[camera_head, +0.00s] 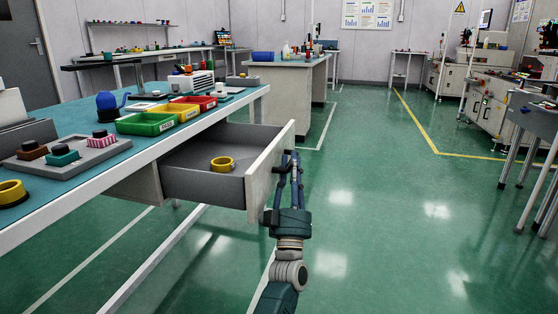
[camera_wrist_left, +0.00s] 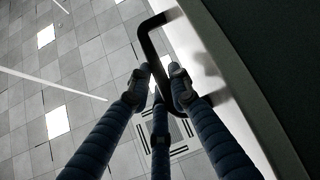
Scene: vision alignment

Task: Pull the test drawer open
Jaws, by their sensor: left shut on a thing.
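The test drawer (camera_head: 205,183) stands pulled out from under the workbench, with its grey inside showing. A yellow ring (camera_head: 222,164) lies on its floor. My left gripper (camera_head: 291,160) is at the outer side of the drawer's pale front panel (camera_head: 270,170). In the left wrist view, the fingers of my left gripper (camera_wrist_left: 160,80) are on either side of the dark bar handle (camera_wrist_left: 150,45), shut on it. The fingers hide part of the handle. My right gripper is in neither view.
The blue-topped workbench (camera_head: 135,153) carries green, yellow and red bins, a blue rounded object (camera_head: 107,103) and a grey tray (camera_head: 70,160) with small parts. Another bench (camera_head: 285,65) stands behind. The green floor right of my left arm is clear.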

